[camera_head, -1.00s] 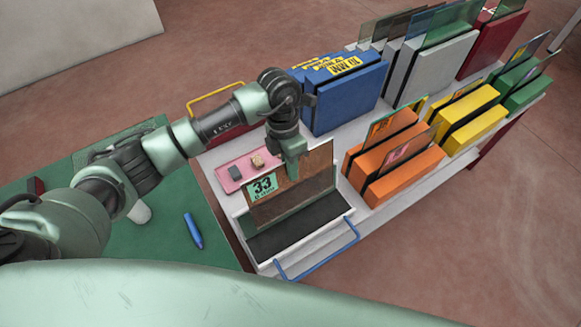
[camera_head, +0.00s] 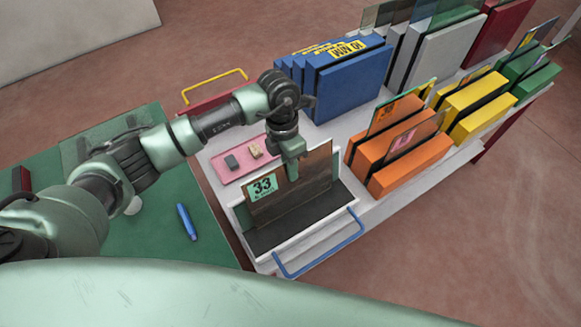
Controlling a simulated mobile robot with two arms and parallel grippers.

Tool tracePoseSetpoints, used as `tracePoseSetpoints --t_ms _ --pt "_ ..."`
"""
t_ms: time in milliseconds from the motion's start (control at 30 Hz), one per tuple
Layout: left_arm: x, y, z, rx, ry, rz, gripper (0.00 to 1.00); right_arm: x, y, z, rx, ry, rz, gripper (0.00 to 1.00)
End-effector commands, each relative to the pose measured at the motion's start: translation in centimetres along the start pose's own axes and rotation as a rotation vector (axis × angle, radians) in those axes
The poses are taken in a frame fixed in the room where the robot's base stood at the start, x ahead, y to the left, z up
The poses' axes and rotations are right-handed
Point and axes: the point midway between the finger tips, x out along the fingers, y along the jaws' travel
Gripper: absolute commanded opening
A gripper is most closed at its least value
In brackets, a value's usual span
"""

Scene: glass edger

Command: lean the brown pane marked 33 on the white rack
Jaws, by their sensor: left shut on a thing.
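The brown pane (camera_head: 305,183) carries a mint label reading 33. It stands nearly upright above the dark bed (camera_head: 290,230) of a white tray with a blue handle. I cannot tell if its lower edge touches the bed. My left gripper (camera_head: 294,166) is shut on the pane's upper edge, and the fingertips are partly hidden. The pale white-grey rack (camera_head: 438,70) stands at the back, right of the blue rack, with several dark and greenish panes in it. My right gripper is not in view.
A pink tray (camera_head: 230,172) with small blocks lies left of the pane. Blue (camera_head: 345,85), orange (camera_head: 413,165), yellow (camera_head: 478,100), green (camera_head: 535,82) and red (camera_head: 497,35) racks crowd the bench. A blue marker (camera_head: 187,222) lies on the green table (camera_head: 150,245).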

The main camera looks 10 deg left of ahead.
Motion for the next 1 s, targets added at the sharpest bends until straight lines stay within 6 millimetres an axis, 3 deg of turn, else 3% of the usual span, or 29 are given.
tracePoseSetpoints --t_ms 1000 --pt "0.45 0.12 0.11 0.001 -0.004 0.000 0.00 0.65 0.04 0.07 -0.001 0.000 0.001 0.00"
